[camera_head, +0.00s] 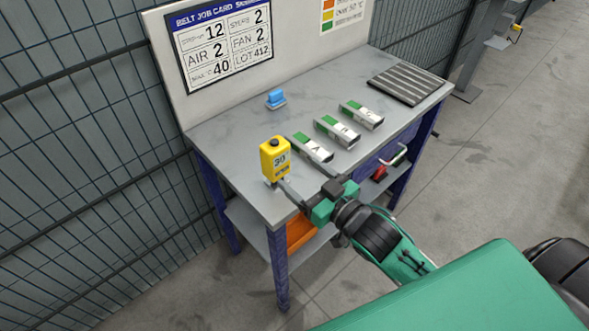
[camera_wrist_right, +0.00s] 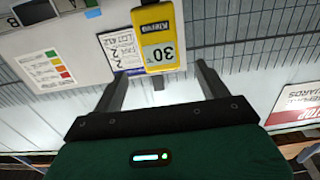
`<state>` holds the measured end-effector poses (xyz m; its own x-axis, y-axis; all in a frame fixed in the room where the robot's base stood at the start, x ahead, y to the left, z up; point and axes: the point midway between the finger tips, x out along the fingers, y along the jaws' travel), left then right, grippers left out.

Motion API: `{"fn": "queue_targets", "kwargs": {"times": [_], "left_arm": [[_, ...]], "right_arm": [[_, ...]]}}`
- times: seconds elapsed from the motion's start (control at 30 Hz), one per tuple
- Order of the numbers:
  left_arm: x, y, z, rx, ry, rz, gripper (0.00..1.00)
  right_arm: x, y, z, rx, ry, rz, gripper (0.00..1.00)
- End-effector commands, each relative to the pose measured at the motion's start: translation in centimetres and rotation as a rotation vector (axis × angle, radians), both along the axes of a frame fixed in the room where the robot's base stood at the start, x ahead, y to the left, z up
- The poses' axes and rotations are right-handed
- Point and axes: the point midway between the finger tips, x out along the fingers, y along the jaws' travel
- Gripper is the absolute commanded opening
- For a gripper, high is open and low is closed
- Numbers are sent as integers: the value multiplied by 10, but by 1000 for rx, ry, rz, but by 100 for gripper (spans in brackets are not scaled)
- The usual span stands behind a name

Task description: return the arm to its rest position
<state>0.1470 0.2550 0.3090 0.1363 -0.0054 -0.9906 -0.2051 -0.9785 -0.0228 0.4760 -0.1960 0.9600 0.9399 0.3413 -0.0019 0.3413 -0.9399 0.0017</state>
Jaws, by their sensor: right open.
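My right arm comes in from the lower right in the head view. Its gripper (camera_head: 302,178) is open and empty at the front left part of the table (camera_head: 232,150). A yellow handheld meter (camera_head: 275,158) reading 30 stands upright near the table's left front corner, close to one fingertip. In the right wrist view the open gripper (camera_wrist_right: 161,70) has its fingers apart, with the yellow meter (camera_wrist_right: 158,30) beyond and between the tips. The fingers are not closed on it; I cannot tell whether one touches it. My left gripper is not in view.
Several items lie on the table: three green-and-white labelled blocks (camera_head: 337,132), a small blue object (camera_head: 276,98) and a dark ribbed mat (camera_head: 407,84). A job card board (camera_head: 222,42) stands behind. An orange bin (camera_head: 300,232) sits below. Mesh fence (camera_head: 80,130) lines the left.

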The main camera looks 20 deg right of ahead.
Motion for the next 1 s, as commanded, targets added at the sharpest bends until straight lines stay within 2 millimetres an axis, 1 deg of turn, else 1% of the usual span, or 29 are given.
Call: {"fn": "queue_targets", "kwargs": {"times": [0.13, 0.43, 0.67, 0.73, 0.77, 0.87, 0.97, 1.0], "left_arm": [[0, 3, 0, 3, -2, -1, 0], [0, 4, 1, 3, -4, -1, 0], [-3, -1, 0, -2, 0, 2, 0], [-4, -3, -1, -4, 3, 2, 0], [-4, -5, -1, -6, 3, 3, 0], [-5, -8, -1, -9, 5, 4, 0], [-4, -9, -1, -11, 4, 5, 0], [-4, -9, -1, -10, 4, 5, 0]], "right_arm": [[-5, -2, 0, 0, 0, 0, 76], [-5, -2, 1, 0, -1, 0, 76], [-5, -2, 0, -1, 2, -1, 76], [-6, -3, -4, -6, 18, -10, 76], [-7, -4, -7, -10, 34, -18, 76], [-12, -8, -26, -39, 126, -61, 76], [-26, -15, -56, -88, 277, -119, 76], [-34, -18, -69, -111, 348, -141, 76]]}}
